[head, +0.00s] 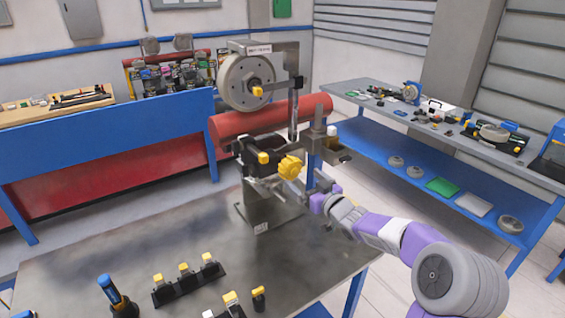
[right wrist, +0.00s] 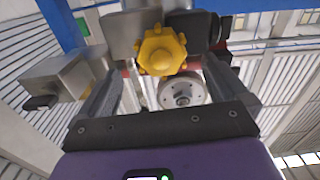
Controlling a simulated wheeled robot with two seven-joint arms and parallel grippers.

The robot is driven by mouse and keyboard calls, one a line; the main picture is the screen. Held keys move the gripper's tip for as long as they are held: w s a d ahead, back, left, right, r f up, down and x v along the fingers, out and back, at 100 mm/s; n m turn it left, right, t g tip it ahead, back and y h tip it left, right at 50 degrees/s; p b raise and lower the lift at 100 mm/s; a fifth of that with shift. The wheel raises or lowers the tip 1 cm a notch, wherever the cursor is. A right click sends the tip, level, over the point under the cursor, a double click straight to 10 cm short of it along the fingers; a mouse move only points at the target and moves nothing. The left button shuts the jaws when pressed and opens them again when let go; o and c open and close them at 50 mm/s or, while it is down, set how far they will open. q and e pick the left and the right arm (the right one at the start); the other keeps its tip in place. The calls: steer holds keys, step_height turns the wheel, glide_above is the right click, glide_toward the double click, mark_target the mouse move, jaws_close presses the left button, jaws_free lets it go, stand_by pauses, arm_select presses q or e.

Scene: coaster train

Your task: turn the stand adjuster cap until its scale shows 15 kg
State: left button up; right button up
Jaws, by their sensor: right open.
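The yellow lobed adjuster cap (head: 290,167) is on the front of the grey test stand (head: 265,208), below the red cylinder. It also shows in the right wrist view (right wrist: 161,50), at the top middle, beyond my fingertips. My right gripper (head: 309,184) is close to the cap, to its lower right in the head view. In the right wrist view its two fingers (right wrist: 166,72) are apart, one on each side below the cap, with nothing seen held between them. I cannot read any scale on the cap. My left gripper is out of view.
A red cylinder (head: 270,119) and a grey wheel (head: 247,81) are above the cap. A black rack (head: 187,284) with yellow-topped parts is on the front bench (head: 130,245). A cluttered side table stands at right.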

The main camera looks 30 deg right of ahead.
mark_target(294, 172)
steer(key=shift+w+a, duration=0.2)
steer(key=shift+w, duration=1.55)
steer(key=shift+w+a, duration=0.15)
steer(key=shift+w, duration=1.6)
steer(key=c, duration=0.9)
